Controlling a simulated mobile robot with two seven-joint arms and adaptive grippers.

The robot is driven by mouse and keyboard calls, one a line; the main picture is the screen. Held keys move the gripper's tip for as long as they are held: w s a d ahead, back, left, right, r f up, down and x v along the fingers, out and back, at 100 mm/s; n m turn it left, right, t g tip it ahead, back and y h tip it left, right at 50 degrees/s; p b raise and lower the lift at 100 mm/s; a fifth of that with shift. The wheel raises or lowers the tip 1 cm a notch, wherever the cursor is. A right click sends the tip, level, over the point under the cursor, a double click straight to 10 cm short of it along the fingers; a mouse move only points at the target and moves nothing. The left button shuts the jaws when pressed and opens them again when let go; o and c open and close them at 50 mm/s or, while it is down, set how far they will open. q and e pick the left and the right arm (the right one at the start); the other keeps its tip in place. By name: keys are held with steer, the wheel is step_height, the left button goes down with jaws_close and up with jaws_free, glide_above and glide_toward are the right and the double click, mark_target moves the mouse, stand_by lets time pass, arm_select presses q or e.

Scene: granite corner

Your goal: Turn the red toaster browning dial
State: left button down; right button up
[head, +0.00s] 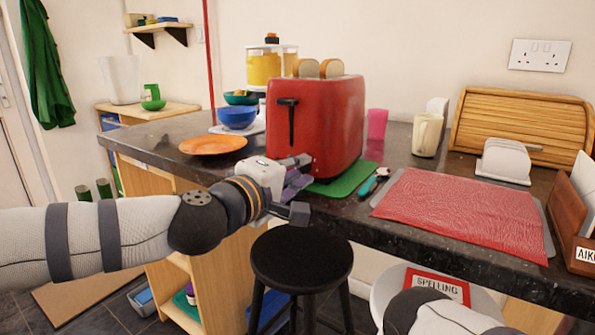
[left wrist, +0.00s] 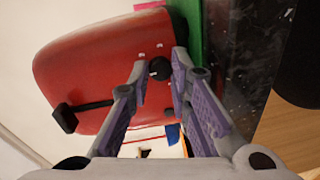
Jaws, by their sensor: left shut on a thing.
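The red toaster (head: 335,120) stands on a green mat (head: 345,183) on the dark counter, with two bread slices (head: 331,69) in its top. Its black lever (head: 291,120) is on the end face, above my left gripper (head: 300,172). In the left wrist view the toaster (left wrist: 95,75) appears turned on its side. The dark round dial (left wrist: 160,68) sits low on that face, between the fingertips of my left gripper (left wrist: 160,64), which is shut on it. In the head view the gripper hides the dial. My right gripper is out of view.
An orange plate (head: 212,145) and a blue bowl (head: 237,117) stand left of the toaster. A red cloth (head: 455,212), a cream mug (head: 427,134) and a wooden bread bin (head: 525,118) are to the right. A black stool (head: 301,258) stands below the counter edge.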

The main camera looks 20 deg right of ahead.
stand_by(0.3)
arm_select(q)
steer(key=c, duration=1.5)
jaws_free()
steer(key=shift+o, duration=0.2)
steer(key=v, duration=0.8)
